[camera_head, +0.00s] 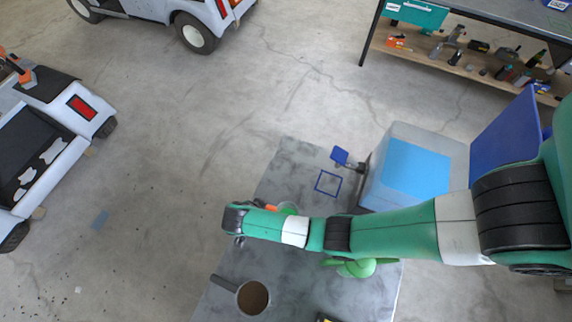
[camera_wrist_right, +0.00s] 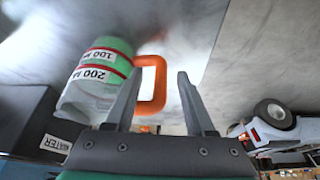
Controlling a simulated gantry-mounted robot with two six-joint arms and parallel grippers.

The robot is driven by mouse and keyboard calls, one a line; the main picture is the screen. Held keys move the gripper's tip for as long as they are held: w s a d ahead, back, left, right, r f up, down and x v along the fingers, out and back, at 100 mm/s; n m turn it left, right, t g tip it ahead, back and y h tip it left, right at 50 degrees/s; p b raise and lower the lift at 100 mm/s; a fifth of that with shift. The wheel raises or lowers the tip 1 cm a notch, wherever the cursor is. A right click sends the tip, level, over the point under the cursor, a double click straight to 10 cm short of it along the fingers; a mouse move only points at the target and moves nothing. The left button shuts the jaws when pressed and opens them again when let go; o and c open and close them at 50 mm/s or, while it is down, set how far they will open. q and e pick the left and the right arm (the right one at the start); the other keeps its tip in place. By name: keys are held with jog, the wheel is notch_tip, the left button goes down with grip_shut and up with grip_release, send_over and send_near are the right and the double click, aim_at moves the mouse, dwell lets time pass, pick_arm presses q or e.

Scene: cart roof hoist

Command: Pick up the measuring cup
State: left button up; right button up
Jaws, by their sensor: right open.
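The measuring cup (camera_wrist_right: 97,80) is a clear cup with green contents or tint, red-lined "100 ml" and "200 ml" labels and an orange handle (camera_wrist_right: 151,88). In the head view the cup is mostly hidden behind my right arm; its orange handle (camera_head: 271,208) and a green part of it (camera_head: 288,208) show. My right gripper (camera_wrist_right: 160,88) is open, with the orange handle showing between its fingers in the wrist view. I cannot tell whether the fingers touch it. In the head view the right gripper (camera_head: 239,240) points down over the table. My left gripper is not in view.
The grey table (camera_head: 290,165) bears a pan with brown contents (camera_head: 253,298), a green object (camera_head: 355,267) and a blue square outline (camera_head: 328,183). A clear bin with blue contents (camera_head: 415,172) stands at the right. A dark box labelled "WATER" (camera_wrist_right: 28,118) shows in the wrist view.

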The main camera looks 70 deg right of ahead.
grip_shut()
dwell(0.5)
notch_tip(320, 180, up, 10)
jog(key=p, duration=0.4)
jog(key=shift+p, duration=0.3)
